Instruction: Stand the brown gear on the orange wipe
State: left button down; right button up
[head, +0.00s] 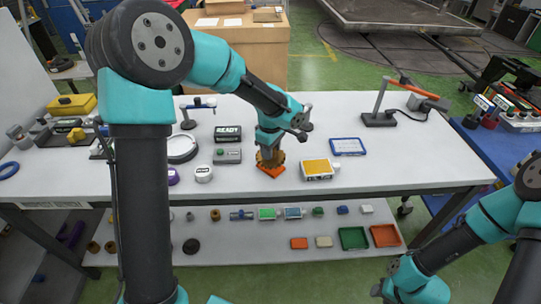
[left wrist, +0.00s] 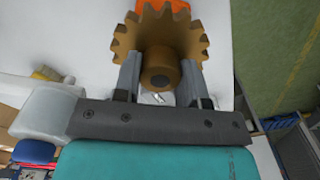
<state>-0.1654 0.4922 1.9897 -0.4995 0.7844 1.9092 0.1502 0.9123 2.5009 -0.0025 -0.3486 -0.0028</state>
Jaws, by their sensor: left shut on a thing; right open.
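The brown gear (left wrist: 158,42) is a toothed wheel with a round hub, held between the two fingers of my left gripper (left wrist: 158,82). In the head view the gear (head: 270,157) is just below my left gripper (head: 270,147), partly hidden by it. The orange wipe (head: 271,172) lies flat on the table directly under the gear, and its edge shows in the left wrist view (left wrist: 172,5). I cannot tell whether the gear touches the wipe. My right gripper (head: 385,292) is at the bottom right, low in front of the table, away from the gear.
A yellow-topped box (head: 317,168) stands close right of the wipe, with a blue-framed tray (head: 348,146) behind it. A grey device (head: 227,156) and a white round container (head: 203,174) stand to the left. The table front (head: 400,178) at right is clear.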

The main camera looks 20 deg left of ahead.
pick_arm(q)
jog(key=shift+w, duration=0.1)
jog(key=shift+w+a, duration=0.2)
jog(key=shift+w, duration=0.15)
jog(key=shift+f, duration=1.75)
jog(key=shift+f, duration=0.1)
jog(key=c, duration=0.7)
grip_release()
notch_tip(320, 180, up, 12)
jog(key=shift+r, duration=0.1)
jog(key=shift+s, duration=0.1)
